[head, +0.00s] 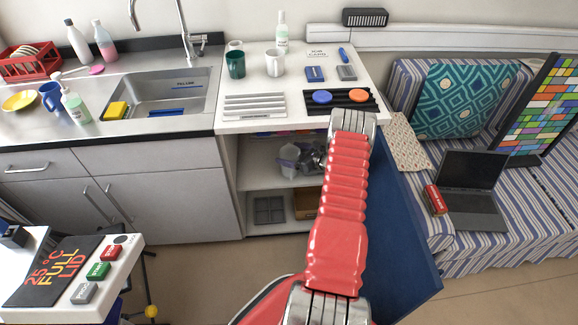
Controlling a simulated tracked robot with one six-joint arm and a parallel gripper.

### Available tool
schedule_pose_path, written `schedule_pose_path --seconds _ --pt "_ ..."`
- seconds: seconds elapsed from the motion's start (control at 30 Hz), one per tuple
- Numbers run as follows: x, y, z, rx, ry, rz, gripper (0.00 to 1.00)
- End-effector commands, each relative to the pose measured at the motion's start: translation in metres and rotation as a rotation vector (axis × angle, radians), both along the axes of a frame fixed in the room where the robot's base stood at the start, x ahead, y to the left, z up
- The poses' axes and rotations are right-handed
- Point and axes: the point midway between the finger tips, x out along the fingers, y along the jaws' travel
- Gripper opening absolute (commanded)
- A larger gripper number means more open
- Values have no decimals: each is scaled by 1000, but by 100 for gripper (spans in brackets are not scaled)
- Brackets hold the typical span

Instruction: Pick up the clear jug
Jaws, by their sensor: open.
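The clear jug (287,159) stands on the upper shelf of the open cabinet under the white counter. It looks see-through and pale, with a bluish rim, and is small in the picture. My gripper (308,160) shows as a small dark grey metal shape just right of the jug, partly hidden behind my red arm. It is open. I cannot tell whether its fingers touch the jug or stand around it.
The counter (236,127) above the shelf carries a green mug (235,65), a white mug (275,62) and coloured discs. A blue cabinet door (408,225) stands open at the right. A grey item (269,210) and a brown box sit on the lower shelf.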

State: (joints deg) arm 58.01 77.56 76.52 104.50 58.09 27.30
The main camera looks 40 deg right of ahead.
Motion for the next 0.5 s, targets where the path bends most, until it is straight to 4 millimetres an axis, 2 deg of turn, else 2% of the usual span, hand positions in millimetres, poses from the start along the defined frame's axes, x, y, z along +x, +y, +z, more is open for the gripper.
schedule_pose_path --seconds 0.33,0.5 --pt "0 0 0 0 0 0 87" --pt "0 0 0 0 0 0 75"
